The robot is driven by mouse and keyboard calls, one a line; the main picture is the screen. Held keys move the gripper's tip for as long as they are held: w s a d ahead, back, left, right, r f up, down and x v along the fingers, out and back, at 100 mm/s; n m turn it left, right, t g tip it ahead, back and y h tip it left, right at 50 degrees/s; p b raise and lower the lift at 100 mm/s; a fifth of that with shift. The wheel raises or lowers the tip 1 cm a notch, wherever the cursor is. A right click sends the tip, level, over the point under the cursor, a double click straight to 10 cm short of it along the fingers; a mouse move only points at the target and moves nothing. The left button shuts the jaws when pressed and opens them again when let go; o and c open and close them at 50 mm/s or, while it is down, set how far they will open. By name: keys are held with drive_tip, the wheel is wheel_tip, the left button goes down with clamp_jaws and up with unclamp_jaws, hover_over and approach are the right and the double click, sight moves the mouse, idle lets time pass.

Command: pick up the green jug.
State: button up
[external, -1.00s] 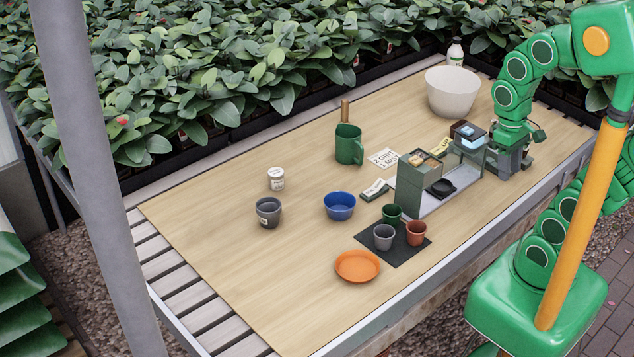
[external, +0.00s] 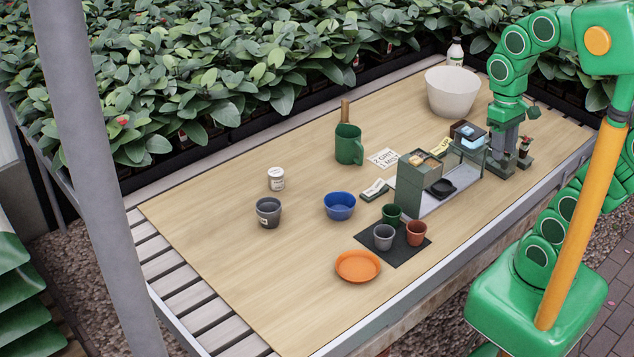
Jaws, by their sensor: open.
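The green jug (external: 348,146) stands upright on the wooden table, left of the table's middle back, with its handle toward the right. A brown wooden stick-like piece (external: 345,110) shows just behind or in it; I cannot tell which. My gripper (external: 502,163) is at the right part of the table, well to the right of the jug, pointing down beside the grey-green equipment. It is open, and its fingers are small and partly hard to tell from the dark items around them. It is apart from the jug.
A white bowl (external: 453,92) and white bottle (external: 455,52) stand at the back right. A green box unit (external: 410,185) lies between my gripper and the jug. A blue bowl (external: 340,206), grey pot (external: 268,212), white jar (external: 276,179) and orange dish (external: 358,266) stand nearer the left.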

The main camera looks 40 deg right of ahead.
drive_tip(key=w+a+r+m+t+y, duration=0.1)
drive_tip(key=w+a+m+y, duration=0.15)
drive_tip(key=w, duration=0.65)
drive_tip(key=w+a+r+m+y, duration=0.1)
drive_tip(key=w+r+m+y, duration=0.2)
drive_tip(key=w, duration=0.7)
drive_tip(key=w+a+m+t+y, duration=0.1)
drive_tip(key=w+a+m+y, duration=0.15)
drive_tip(key=w+m, duration=0.45)
drive_tip(key=w+d+f+m+t+y, duration=0.2)
drive_tip(key=w+d+m+t, duration=0.15)
drive_tip(key=w+d, duration=0.65)
drive_tip(key=w+d+f+m+t+y, duration=0.25)
drive_tip(key=w+d+m, duration=0.3)
drive_tip(key=w, duration=0.85)
approach(352, 149)
drive_tip(key=shift+h, duration=0.35)
drive_tip(key=a, duration=0.1)
drive_tip(key=s+a+f, duration=0.1)
drive_tip(key=s+a, duration=0.1)
drive_tip(key=shift+a+f, duration=0.15)
drive_tip(key=shift+f, duration=0.15)
drive_tip(key=shift+s+x, duration=0.15)
drive_tip(key=shift+x, duration=1.8)
drive_tip(key=shift+s+x, duration=0.1)
drive_tip(key=shift+x, duration=1.9)
drive_tip(key=shift+f, duration=0.1)
clamp_jaws()
